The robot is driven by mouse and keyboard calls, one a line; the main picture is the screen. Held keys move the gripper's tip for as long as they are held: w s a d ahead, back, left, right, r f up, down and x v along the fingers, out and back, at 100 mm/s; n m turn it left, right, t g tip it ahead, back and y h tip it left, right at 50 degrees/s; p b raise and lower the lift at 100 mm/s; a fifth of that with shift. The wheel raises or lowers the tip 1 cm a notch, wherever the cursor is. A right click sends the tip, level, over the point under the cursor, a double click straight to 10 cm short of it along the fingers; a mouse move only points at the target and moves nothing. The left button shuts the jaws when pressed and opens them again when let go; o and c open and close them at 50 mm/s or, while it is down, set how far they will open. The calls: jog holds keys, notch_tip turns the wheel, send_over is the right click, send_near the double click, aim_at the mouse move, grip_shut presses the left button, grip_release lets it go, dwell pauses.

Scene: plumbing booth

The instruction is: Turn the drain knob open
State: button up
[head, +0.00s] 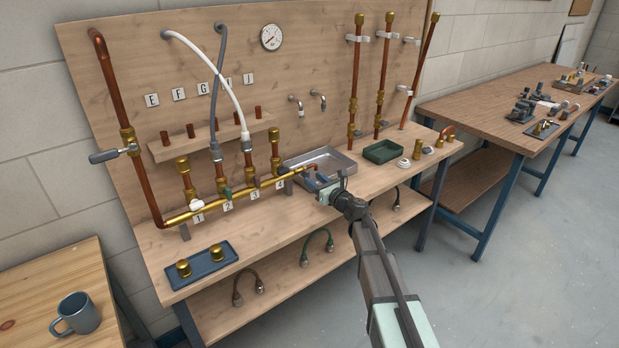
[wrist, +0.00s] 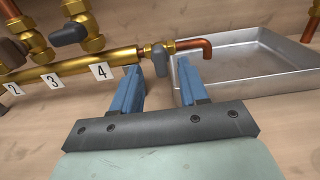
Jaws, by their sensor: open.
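The drain knob (wrist: 158,55) is a small grey handle at the right end of the brass manifold (wrist: 70,69), just right of label 4. A bent copper spout (wrist: 207,46) runs on from it over the metal tray. My gripper (wrist: 158,70) is open, with one blue finger on each side of the knob's near side. I cannot tell whether either finger touches it. In the head view, my gripper (head: 313,182) is at the manifold's right end and largely hides the knob. The manifold (head: 235,199) lies along the bench.
The metal tray (head: 325,160) stands close behind and right of my gripper. A green tray (head: 383,153) and brass fittings sit further right.

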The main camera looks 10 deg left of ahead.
aim_at(308, 176)
jog(key=shift+x, duration=1.85)
grip_shut()
